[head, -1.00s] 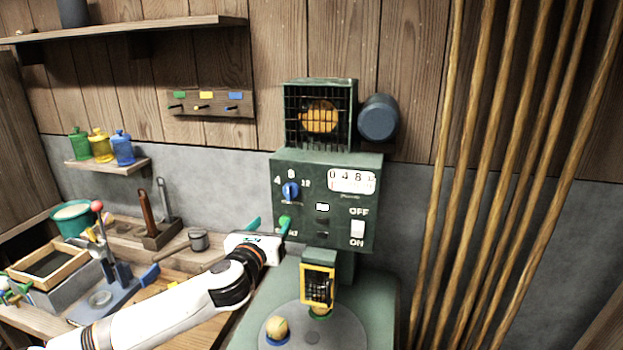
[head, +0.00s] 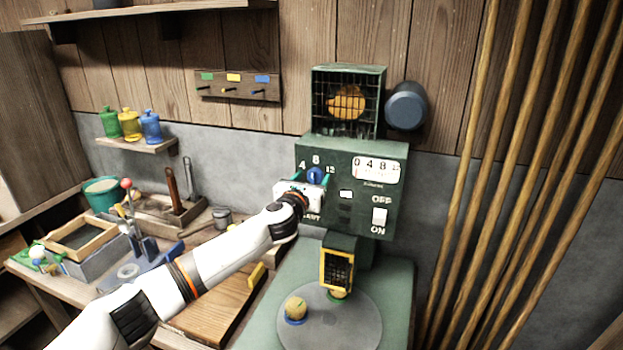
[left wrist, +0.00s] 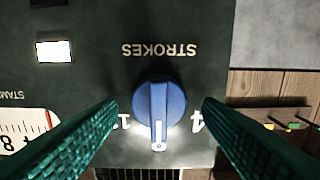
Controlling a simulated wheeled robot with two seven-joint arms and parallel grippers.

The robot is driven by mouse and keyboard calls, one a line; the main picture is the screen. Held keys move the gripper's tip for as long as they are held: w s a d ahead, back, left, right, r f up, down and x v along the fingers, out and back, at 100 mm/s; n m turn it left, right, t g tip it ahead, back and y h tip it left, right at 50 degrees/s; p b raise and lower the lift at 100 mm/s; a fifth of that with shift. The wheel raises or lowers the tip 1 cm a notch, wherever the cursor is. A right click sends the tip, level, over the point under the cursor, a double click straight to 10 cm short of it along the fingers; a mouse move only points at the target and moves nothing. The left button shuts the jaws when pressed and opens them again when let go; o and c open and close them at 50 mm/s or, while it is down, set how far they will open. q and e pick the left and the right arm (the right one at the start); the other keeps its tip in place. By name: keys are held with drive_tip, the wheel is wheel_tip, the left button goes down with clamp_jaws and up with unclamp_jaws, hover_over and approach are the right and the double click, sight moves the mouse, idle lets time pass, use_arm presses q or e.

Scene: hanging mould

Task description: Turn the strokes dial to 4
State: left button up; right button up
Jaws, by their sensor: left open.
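The strokes dial (head: 316,175) is a blue knob with a white pointer mark on the green machine's panel (head: 345,150). In the left wrist view, turned upside down, the strokes dial (left wrist: 158,105) has its pointer toward the panel's 8, between the 4 and the 12. The 4 (left wrist: 196,122) shows right of the knob there, partly behind a finger. My left gripper (head: 311,180) is open in front of the dial. In the left wrist view its green fingers (left wrist: 160,104) stand one on each side of the knob, with gaps. My right gripper is not in view.
A white OFF/ON switch (head: 379,216) sits lower right on the panel. Below are a yellow-framed piece (head: 337,270) and a round plate (head: 350,322). Wooden poles (head: 480,170) stand at right. A cluttered bench (head: 215,300) lies at left.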

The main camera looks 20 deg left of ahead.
use_arm(q)
drive_tip(key=shift+w+d, duration=0.1)
drive_tip(key=shift+w, duration=0.15)
drive_tip(key=c, duration=0.9)
drive_tip(key=shift+c, duration=0.2)
drive_tip(key=shift+n, duration=0.4)
drive_tip(key=n, duration=0.4)
drive_tip(key=shift+n+p, duration=0.3)
drive_tip(key=n, duration=0.6)
drive_tip(key=shift+a+f, duration=0.15)
drive_tip(key=shift+a, duration=0.05)
drive_tip(key=shift+n, duration=0.4)
